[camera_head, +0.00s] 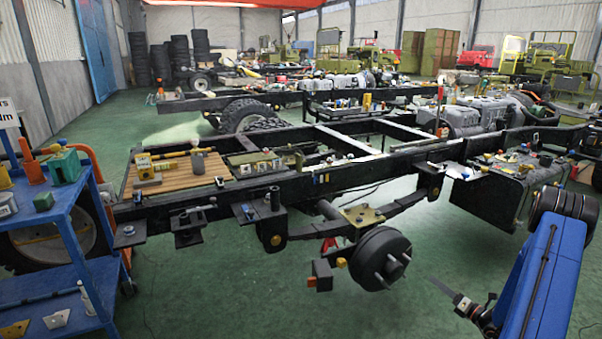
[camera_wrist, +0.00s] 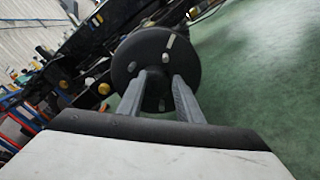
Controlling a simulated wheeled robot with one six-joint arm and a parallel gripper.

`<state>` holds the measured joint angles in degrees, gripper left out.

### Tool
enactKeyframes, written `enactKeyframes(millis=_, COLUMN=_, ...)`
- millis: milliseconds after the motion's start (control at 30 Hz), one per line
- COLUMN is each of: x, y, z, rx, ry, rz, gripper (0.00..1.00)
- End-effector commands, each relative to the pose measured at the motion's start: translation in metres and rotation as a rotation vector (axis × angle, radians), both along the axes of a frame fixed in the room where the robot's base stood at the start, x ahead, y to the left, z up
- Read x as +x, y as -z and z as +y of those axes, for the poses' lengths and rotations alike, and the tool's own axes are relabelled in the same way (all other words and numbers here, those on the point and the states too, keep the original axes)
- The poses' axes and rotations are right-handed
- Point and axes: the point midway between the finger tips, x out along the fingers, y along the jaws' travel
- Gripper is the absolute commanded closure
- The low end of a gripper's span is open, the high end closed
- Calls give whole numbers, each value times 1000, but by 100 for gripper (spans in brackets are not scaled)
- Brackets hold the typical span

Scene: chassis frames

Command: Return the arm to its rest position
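My blue arm (camera_head: 548,275) shows at the lower right of the head view, in front of the truck chassis frame (camera_head: 330,183). My gripper (camera_head: 437,284) extends from it toward the left, over the green floor. In the wrist view my gripper (camera_wrist: 164,76) has its two grey fingers apart, with nothing held between them. A round dark hub drum (camera_wrist: 157,60) with light studs lies beyond the fingertips. The same hub drum (camera_head: 381,258) hangs on the axle under the chassis in the head view, left of my gripper. I cannot tell the exact gap between them.
A blue cart (camera_head: 60,218) with tools and small parts stands at the left. A wooden board (camera_head: 172,178) lies across the chassis. A black tank (camera_head: 495,190) sits on the chassis side near my arm. The green floor (camera_head: 225,290) in front is mostly clear.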

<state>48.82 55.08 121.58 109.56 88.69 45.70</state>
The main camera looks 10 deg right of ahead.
Motion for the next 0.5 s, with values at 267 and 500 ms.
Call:
enactKeyframes(millis=267, x=9, y=-75, z=75, rx=-179, ry=-229, rz=-55, gripper=68)
enactKeyframes(millis=500, x=-3, y=-137, z=150, rx=-368, ry=-455, rz=-121, gripper=68)
